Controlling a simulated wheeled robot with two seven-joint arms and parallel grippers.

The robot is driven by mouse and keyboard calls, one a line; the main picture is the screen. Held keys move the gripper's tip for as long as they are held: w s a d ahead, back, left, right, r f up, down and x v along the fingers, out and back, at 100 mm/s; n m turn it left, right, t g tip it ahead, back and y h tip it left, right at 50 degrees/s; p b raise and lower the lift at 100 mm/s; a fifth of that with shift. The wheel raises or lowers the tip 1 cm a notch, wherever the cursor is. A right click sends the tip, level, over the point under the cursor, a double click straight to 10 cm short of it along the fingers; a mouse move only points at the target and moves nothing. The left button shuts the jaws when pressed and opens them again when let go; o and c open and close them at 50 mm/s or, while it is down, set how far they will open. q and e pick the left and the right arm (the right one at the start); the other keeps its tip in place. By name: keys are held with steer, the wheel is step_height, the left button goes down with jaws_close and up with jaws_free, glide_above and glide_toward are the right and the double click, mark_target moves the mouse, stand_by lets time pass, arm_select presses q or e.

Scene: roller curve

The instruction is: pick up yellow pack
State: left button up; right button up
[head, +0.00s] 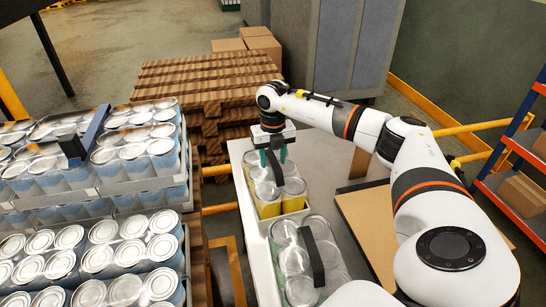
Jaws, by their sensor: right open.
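The yellow pack (267,207) is a tray of several cans with silver lids and yellow sides. It stands on the white table (262,268), near its far left corner. My right gripper (276,160) points down over the far part of the yellow pack, its teal fingers apart. The fingers are close to the pack's dark handle (274,168), but I cannot tell whether they are around it. My left gripper is not in view.
Another can pack (328,255) with a dark handle stands just in front on the same table. Stacked can trays (62,190) fill the left. Wooden pallets (190,85) stand behind. A brown board (372,232) lies right, with a shelf rack (515,160) beyond.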

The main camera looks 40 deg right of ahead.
jaws_close()
steer(key=shift+r, duration=0.1)
stand_by(1.2)
steer(key=shift+w, duration=0.1)
